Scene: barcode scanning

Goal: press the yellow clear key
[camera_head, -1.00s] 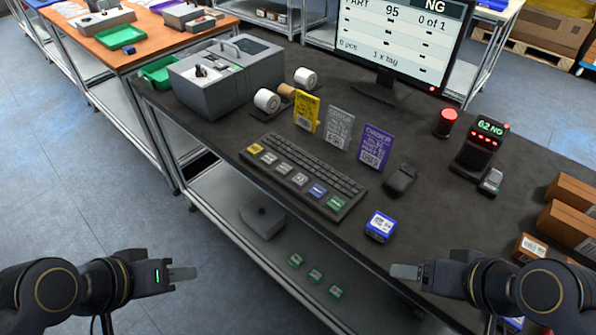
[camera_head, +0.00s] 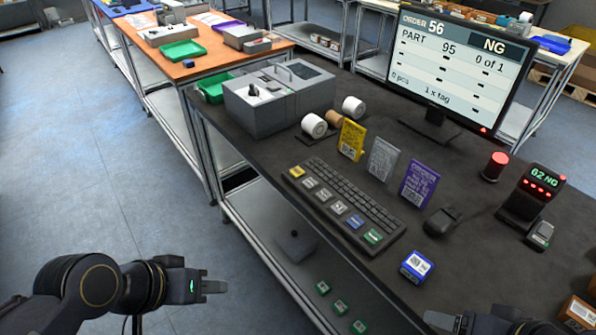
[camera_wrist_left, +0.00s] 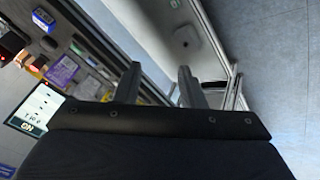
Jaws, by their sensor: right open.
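The yellow key (camera_head: 297,172) sits at the far left end of a row of large coloured keys along the near edge of the dark keyboard (camera_head: 352,190) on the bench. Its label is too small to read. My left gripper (camera_head: 214,287) is left of and in front of the bench, well apart from the key. In the left wrist view its two fingers (camera_wrist_left: 160,76) stand apart with nothing between them. My right gripper (camera_head: 438,320) is at the bottom edge, partly cut off, near the bench's front edge and open. Nothing touches the yellow key.
A blue-white box (camera_head: 417,266) lies right of the keyboard, near a black mouse (camera_head: 441,222). Yellow, grey and purple cards (camera_head: 419,184) stand behind the keys. The monitor (camera_head: 455,62) shows "NG". A grey machine (camera_head: 280,98) stands left. The space before the bench is free.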

